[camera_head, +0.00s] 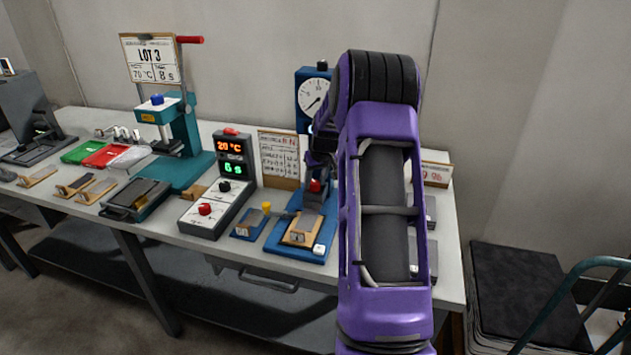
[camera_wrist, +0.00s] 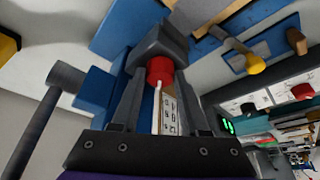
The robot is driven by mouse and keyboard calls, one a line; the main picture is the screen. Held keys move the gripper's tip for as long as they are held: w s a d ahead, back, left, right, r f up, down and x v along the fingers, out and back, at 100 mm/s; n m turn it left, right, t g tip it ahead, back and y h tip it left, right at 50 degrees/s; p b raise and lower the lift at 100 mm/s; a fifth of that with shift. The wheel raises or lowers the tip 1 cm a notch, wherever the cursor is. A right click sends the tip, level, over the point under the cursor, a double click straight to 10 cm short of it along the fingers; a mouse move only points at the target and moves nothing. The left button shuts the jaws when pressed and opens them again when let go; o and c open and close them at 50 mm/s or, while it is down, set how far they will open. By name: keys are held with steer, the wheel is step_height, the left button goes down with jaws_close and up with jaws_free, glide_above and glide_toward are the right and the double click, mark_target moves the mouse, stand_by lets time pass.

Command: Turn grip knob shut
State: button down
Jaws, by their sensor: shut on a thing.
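The grip knob (camera_wrist: 160,70) is red with a white pointer and sits between my gripper's two dark fingers in the wrist view. My gripper (camera_wrist: 161,84) is shut on it, one finger on each side. A red knob also shows in the head view (camera_head: 315,186), below my purple wrist, on a dark clamp block of the blue stand tester (camera_head: 290,245). The tester's round dial (camera_head: 314,93) shows above, partly behind my arm. The state of the clamp jaws behind the knob cannot be told.
A control box (camera_head: 205,208) with knobs and a lit display stands to the left. A small blue block with a yellow knob (camera_head: 266,207) lies near the tester. A card (camera_head: 278,155) stands behind. A teal press (camera_head: 185,130) is farther left. My arm covers the bench's right part.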

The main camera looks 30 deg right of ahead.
steer(key=m+h, duration=0.1)
steer(key=m, duration=0.2)
steer(key=shift+a+g, duration=0.2)
steer(key=shift+g, duration=0.1)
steer(key=m+h, duration=0.1)
steer(key=m, duration=0.1)
steer(key=m+g, duration=0.1)
steer(key=m, duration=0.2)
steer(key=shift+w+h, duration=0.15)
steer(key=shift+h, duration=0.25)
steer(key=m, duration=0.2)
steer(key=m+g+p, duration=0.1)
steer(key=m, duration=0.1)
steer(key=shift+w+g+h, duration=0.1)
steer(key=shift+g+h, duration=0.2)
steer(key=shift+h, duration=0.1)
steer(key=shift+a+m+g+p, duration=0.1)
steer(key=shift+m+g+p, duration=0.55)
steer(key=shift+m, duration=1.55)
steer(key=shift+g, duration=0.25)
steer(key=shift+c, duration=2)
jaws_free()
steer(key=shift+r, duration=0.1)
